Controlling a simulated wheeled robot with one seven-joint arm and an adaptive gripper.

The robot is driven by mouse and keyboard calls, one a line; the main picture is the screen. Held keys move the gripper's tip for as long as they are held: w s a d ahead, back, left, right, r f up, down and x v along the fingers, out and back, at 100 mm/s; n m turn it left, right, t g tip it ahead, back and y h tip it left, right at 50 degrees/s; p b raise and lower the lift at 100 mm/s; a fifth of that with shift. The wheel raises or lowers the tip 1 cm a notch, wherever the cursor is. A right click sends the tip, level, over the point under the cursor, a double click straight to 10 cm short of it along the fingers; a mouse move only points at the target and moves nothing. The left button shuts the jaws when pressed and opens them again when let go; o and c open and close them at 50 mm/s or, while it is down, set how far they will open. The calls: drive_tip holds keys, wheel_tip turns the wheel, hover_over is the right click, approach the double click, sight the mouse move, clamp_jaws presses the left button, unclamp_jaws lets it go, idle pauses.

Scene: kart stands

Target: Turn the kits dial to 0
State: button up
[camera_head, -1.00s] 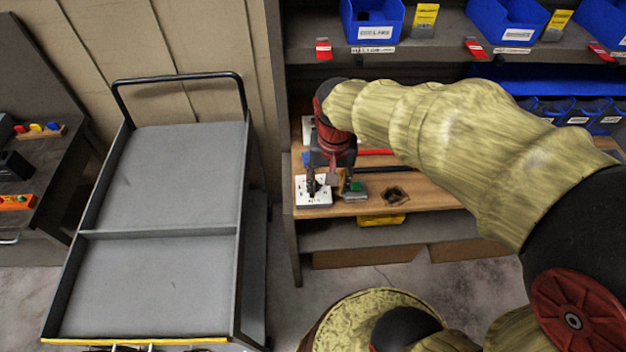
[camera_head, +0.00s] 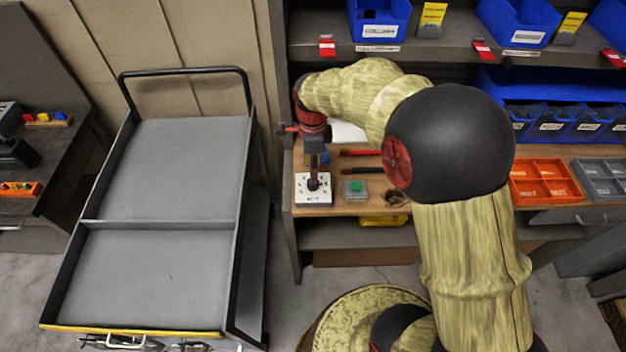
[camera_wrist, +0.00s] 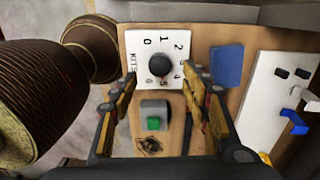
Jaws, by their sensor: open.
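The kits dial is a white plate (camera_head: 303,201) with printed numbers and a round black knob, on the wooden bench at its left end. In the wrist view the dial knob (camera_wrist: 159,65) sits in the middle of the plate, with the KITS label to its left. A small reddish mark shows near the 5, but I cannot tell the exact setting. My gripper (camera_wrist: 160,77) is open, its two fingers apart on either side of the knob's line, with nothing held. In the head view my gripper (camera_head: 314,178) points down over the dial and partly hides the knob.
A grey box with a green button (camera_head: 355,187) stands right beside the dial; it also shows between my fingers in the wrist view (camera_wrist: 153,123). Red and dark tools lie behind it. An orange tray (camera_head: 545,184) is farther right. An empty grey cart (camera_head: 165,224) stands left.

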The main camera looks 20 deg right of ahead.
wheel_tip(320, 180, down, 6)
drive_tip(key=shift+r+b, duration=0.1)
drive_tip(key=shift+b, duration=0.45)
drive_tip(key=shift+c, duration=1.3)
drive_tip(key=c, duration=0.9)
